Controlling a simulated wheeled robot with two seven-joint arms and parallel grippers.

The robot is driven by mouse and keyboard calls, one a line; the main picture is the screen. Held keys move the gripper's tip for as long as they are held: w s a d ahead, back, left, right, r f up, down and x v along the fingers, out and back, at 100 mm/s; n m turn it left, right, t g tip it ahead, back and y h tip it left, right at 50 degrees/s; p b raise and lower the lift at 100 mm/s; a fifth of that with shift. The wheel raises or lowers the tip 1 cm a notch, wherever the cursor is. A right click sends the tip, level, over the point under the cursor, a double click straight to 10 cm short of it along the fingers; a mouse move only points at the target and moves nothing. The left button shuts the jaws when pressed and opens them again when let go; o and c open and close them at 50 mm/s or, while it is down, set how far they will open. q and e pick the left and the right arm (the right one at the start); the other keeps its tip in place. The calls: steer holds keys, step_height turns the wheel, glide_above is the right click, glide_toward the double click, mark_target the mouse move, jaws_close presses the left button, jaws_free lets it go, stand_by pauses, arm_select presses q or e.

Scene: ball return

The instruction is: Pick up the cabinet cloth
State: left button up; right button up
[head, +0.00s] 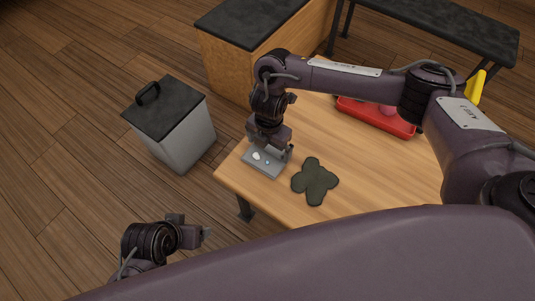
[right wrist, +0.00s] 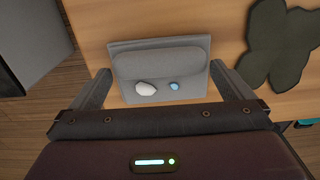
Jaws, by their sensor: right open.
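A flat grey square piece (head: 262,164) lies near the left corner of the wooden table. In the right wrist view it (right wrist: 160,65) has a rounded fold-like flap, with a white lump and a small blue lump on it. A dark green, lobed flat piece (head: 315,181) lies to its right and also shows in the right wrist view (right wrist: 282,45). I cannot tell which piece is the cabinet cloth. My right gripper (head: 269,152) is open above the grey piece, its fingers (right wrist: 163,86) on either side of it. My left gripper (head: 195,234) is off the table at lower left; its jaw gap is unclear.
A red tray (head: 376,117) with a pinkish thing sits at the table's far side, partly behind my right arm. A grey bin with a dark handled lid (head: 182,130) stands left on the floor. A black-topped wooden cabinet (head: 250,25) and dark bench (head: 440,25) stand behind.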

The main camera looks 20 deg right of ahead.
steer(key=c, duration=0.7)
steer(key=shift+r, duration=0.45)
arm_select(q)
steer(key=s+a+r+n+g+y+p, duration=0.1)
steer(key=s+a+r+g+p, duration=0.1)
steer(key=a+p, duration=0.25)
arm_select(e)
step_height(320, 180, up, 9)
step_height(320, 180, up, 9)
steer(key=p, duration=0.4)
glide_above(269, 147)
arm_select(q)
step_height(269, 147, down, 16)
steer(key=a, duration=0.1)
steer(key=shift+s+a+n, duration=0.25)
steer(key=shift+a+n, duration=0.05)
steer(key=shift+a, duration=0.05)
arm_select(e)
steer(key=shift+r, duration=0.55)
arm_select(q)
steer(key=shift+f, duration=0.1)
